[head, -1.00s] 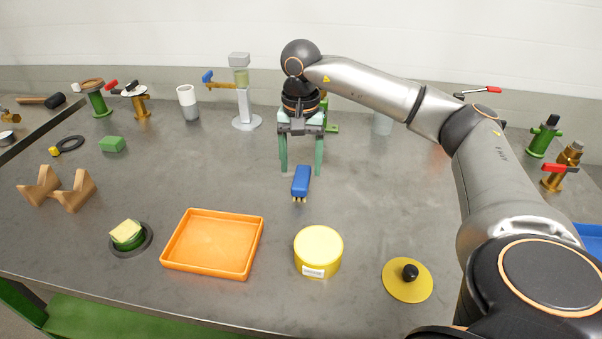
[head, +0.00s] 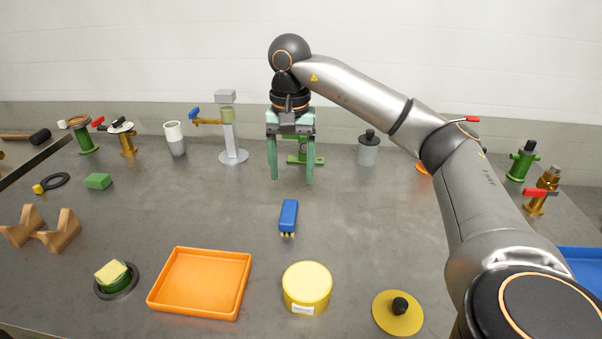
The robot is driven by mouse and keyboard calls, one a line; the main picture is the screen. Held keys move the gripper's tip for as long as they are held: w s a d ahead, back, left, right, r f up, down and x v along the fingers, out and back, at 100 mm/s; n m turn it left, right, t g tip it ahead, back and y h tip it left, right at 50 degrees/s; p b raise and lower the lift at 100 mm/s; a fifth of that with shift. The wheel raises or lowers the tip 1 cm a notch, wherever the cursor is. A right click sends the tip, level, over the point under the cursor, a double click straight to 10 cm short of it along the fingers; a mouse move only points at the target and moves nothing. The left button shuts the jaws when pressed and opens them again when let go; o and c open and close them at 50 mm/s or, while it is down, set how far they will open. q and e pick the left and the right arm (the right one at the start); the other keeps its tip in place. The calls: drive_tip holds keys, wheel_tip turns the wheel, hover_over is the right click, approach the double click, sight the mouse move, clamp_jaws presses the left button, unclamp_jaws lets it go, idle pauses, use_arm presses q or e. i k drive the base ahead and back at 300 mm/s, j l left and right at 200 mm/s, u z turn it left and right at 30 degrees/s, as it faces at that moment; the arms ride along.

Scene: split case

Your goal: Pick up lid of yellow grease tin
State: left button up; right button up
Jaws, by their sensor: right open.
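The yellow grease tin (head: 307,290) stands on the grey table at the front middle, with a white label on its side and a pale yellow top. A flat yellow disc lid with a black knob (head: 384,319) lies on the table to its right, apart from it. My right gripper (head: 292,178) is open and empty, fingers pointing down, well behind the tin and lid and beyond a blue-handled brush. My left gripper is not in view.
An orange tray (head: 201,283) is left of the tin. The blue brush (head: 288,216) lies behind the tin. A green block with a yellow pad (head: 113,275) sits on a dark disc at left. Valves, a grey jar (head: 368,153) and a stand line the back.

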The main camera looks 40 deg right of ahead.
sight(397, 312)
drive_tip(key=z, duration=1.4)
